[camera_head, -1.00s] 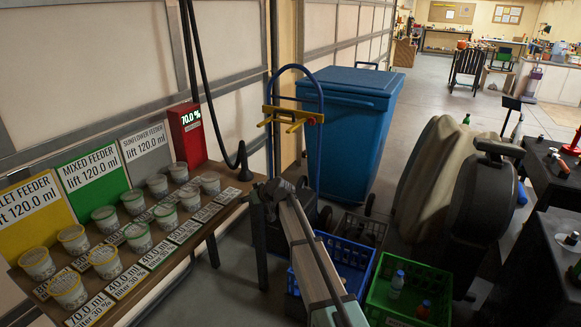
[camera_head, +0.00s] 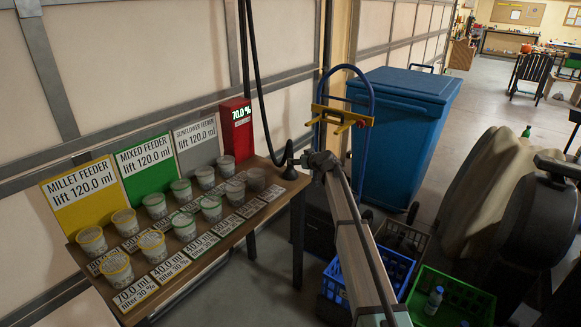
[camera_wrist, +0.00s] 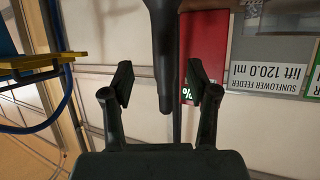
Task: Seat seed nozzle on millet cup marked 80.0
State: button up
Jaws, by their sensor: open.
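The seed nozzle (camera_head: 287,165) is black and flared, and hangs on a black hose at the right end of the cup shelf. In the wrist view a dark tapered tube, seemingly the nozzle (camera_wrist: 163,60), runs down between my fingers without visibly touching either. My gripper (camera_head: 312,160) is open just right of the nozzle; its two fingers show in the wrist view (camera_wrist: 159,82). Yellow-rimmed cups (camera_head: 92,239) stand at the shelf's left end by the yellow MILLET FEEDER sign (camera_head: 83,195).
Green- and grey-rimmed cups (camera_head: 183,226) fill the rest of the shelf (camera_head: 277,190). A red box (camera_head: 236,125) reading 70.0 % stands at the back. A hand truck (camera_head: 340,118), blue bin (camera_head: 400,125) and crates (camera_head: 450,300) are to the right.

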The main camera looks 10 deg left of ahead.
jog(key=shift+s+p+x, duration=0.2)
jog(key=shift+p+x, duration=0.9)
jog(key=shift+x, duration=2.2)
jog(key=shift+a+f, duration=0.15)
grip_shut()
